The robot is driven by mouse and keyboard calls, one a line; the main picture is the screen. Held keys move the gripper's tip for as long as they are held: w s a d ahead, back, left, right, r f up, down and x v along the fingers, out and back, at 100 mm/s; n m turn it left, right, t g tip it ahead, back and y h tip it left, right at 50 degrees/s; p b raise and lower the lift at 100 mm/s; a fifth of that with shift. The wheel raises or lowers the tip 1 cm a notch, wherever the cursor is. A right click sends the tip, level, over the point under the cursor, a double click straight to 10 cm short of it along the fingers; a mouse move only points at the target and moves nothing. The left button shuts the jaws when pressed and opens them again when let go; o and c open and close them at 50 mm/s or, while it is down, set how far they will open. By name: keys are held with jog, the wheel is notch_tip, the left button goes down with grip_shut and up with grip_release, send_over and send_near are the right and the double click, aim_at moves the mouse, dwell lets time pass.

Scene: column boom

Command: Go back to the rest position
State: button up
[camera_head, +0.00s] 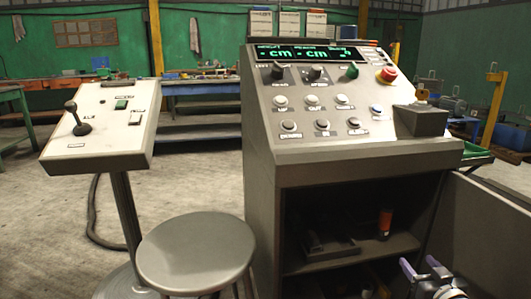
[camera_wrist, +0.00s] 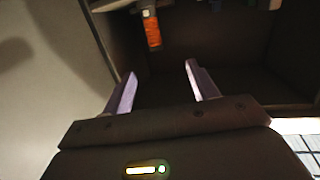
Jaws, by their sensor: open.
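My gripper (camera_head: 425,270) is low at the bottom right of the head view, beside the lower front of the grey console (camera_head: 262,190). In the wrist view its two pale purple fingers (camera_wrist: 160,92) stand well apart with nothing between them. An orange cylinder (camera_wrist: 152,30) is beyond the fingertips in the wrist view, clear of them. It also shows on the console's open shelf in the head view (camera_head: 385,222).
A round stool (camera_head: 195,252) stands in front of the console. A joystick panel on a post (camera_head: 100,125) is at left. Open concrete floor (camera_head: 50,225) lies at left. Workbenches (camera_head: 200,90) line the back.

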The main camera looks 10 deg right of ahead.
jog(key=a+f+n+g, duration=0.1)
jog(key=a+f+g, duration=0.2)
jog(key=a+g, duration=0.15)
jog(key=a+f+n+g, duration=0.1)
jog(key=a+f+g, duration=0.25)
jog(key=a, duration=0.25)
jog(key=s+a+r+g+y, duration=0.1)
jog(key=s+a+r, duration=0.6)
jog(key=s+a, duration=0.2)
jog(key=s+a+r+m+g, duration=0.1)
jog(key=s+a+r+g, duration=0.1)
jog(key=s+a+r, duration=0.4)
jog(key=s+a, duration=0.3)
jog(key=a, duration=0.2)
jog(key=shift+s+r+y, duration=0.25)
jog(key=shift+r+y, duration=0.1)
jog(key=shift+y, duration=0.05)
jog(key=shift+c, duration=0.5)
